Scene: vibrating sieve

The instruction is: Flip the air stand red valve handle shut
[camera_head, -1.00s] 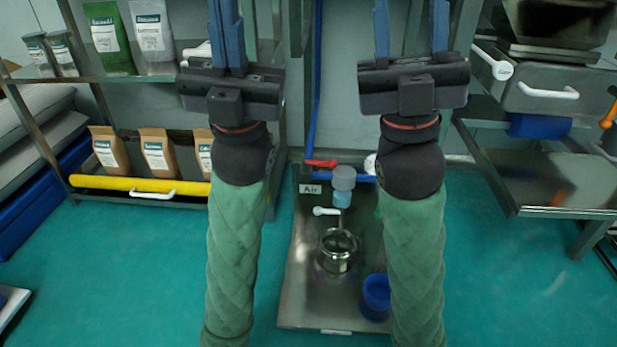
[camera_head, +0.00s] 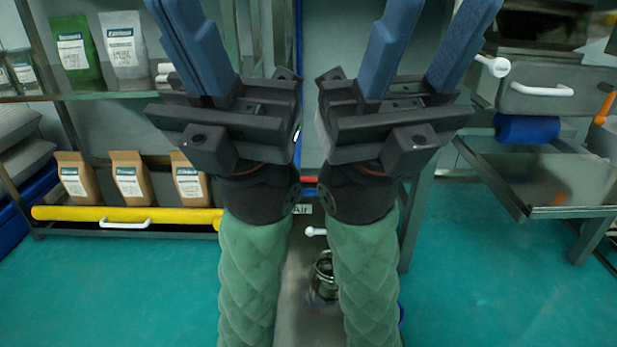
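The red valve handle (camera_head: 311,179) shows only as a small strip between my two forearms, just above the "Air" label (camera_head: 302,209) of the air stand (camera_head: 292,290). Most of the handle and its pipe are hidden, so I cannot tell its angle. My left gripper (camera_head: 178,18) is raised at the upper left, its blue fingers together with nothing visible between them. My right gripper (camera_head: 440,20) is raised at the upper right, its blue fingers apart and empty. Neither gripper touches the handle. A white lever (camera_head: 316,231) shows lower on the stand.
At left a shelf holds bags, with a yellow bar (camera_head: 90,214) along its lower edge. At right stands a metal machine with a white handle (camera_head: 543,90) and a sloping tray (camera_head: 560,180). The green floor is open on both sides of the stand.

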